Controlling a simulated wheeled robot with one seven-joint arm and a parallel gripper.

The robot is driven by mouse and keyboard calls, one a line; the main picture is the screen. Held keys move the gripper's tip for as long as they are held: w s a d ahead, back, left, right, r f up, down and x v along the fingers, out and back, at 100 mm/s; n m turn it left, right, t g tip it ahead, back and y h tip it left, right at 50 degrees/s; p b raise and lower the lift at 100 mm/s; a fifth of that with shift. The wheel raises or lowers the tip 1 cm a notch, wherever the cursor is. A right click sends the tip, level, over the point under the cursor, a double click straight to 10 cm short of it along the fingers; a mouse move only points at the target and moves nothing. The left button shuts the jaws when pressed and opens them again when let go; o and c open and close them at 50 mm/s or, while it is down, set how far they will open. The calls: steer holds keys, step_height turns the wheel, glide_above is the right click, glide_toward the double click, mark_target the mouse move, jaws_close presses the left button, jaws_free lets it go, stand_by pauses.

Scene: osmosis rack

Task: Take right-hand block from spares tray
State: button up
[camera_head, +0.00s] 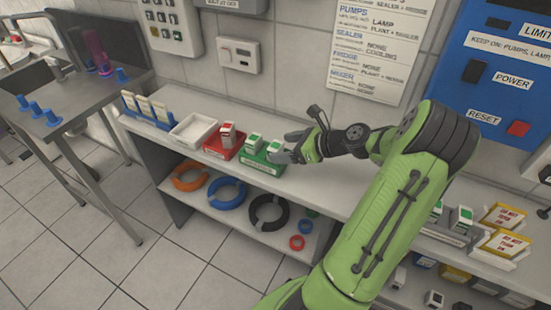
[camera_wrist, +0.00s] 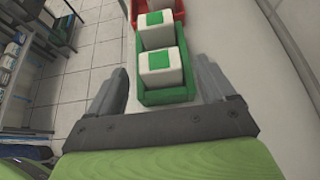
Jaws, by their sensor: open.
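The green tray (camera_head: 258,167) stands on the shelf top and holds two white blocks with green top patches. The right-hand block (camera_head: 275,147) is beside my gripper (camera_head: 288,152); the left-hand block (camera_head: 254,142) stands to its left. In the wrist view, the right-hand block (camera_wrist: 160,66) is the nearer one and the left-hand block (camera_wrist: 156,32) lies behind it. My gripper (camera_wrist: 160,78) is open, with a finger on either side of the nearer block and gaps showing. Its depth relative to the fingertips is hard to tell. The green tray's rim (camera_wrist: 168,97) shows below the block.
A red tray (camera_head: 222,151) with one white-and-red block adjoins the green tray's left side. A white tray (camera_head: 193,131) and a blue rack (camera_head: 148,118) stand further left. The wall is close behind. Coloured rings lie on the lower shelf (camera_head: 205,205).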

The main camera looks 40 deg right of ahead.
mark_target(281, 147)
steer(key=b+x, duration=0.1)
steer(key=x, duration=0.3)
steer(key=shift+r, duration=0.1)
steer(key=shift+c, duration=0.5)
steer(key=c, duration=1)
